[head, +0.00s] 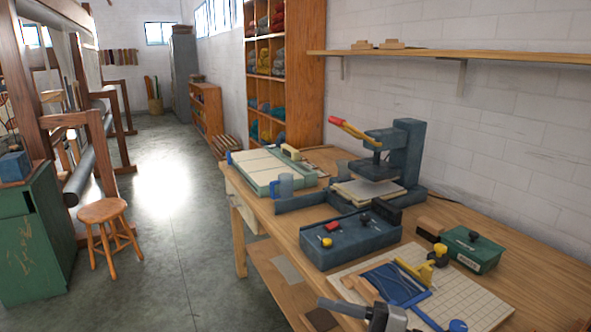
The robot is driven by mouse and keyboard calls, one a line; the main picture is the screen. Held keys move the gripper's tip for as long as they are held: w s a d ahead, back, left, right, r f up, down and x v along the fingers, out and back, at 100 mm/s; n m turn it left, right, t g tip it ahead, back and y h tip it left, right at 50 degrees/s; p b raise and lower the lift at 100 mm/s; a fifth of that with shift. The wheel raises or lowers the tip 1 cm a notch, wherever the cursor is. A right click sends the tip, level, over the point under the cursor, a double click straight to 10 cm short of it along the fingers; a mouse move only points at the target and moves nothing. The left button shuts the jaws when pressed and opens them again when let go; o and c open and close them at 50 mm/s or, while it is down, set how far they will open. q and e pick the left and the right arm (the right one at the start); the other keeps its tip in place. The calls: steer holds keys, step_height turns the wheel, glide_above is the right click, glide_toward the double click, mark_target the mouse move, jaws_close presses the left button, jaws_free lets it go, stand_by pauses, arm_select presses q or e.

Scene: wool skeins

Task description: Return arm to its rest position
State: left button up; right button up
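A pale grey and dark piece (372,314) that looks like part of one of my arms shows at the bottom edge, in front of the tabletop. It is mostly cut off by the frame. A pale bar on it points left, and I cannot make out a pair of fingertips or anything held. I cannot tell for sure which arm it belongs to. No other gripper shows clearly. The wooden workbench (255,207) runs along the wall on the right.
A blue tool box (345,245), a green box (472,252), a pale gridded board (478,300) and a blue press (408,150) crowd the bench. A stool (103,212) and green cabinet (35,240) stand left. The grey floor (170,260) between is clear.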

steer(key=s+d+f+m+t+h, duration=0.1)
steer(key=s+d+f+m+h, duration=0.2)
steer(key=s+f+m+h, duration=0.2)
steer(key=s+d+f+m+t+h, duration=0.1)
steer(key=s+d+f+m+h, duration=0.2)
steer(key=f+m, duration=0.6)
steer(key=s+d+f+m+t+h, duration=0.2)
steer(key=s+f+m+h, duration=0.4)
steer(key=m, duration=0.4)
step_height(320, 180, down, 2)
steer(key=shift+s+d+f+h, duration=0.1)
steer(key=shift+s+d+h, duration=0.3)
steer(key=shift+d+h, duration=0.35)
stand_by(1.6)
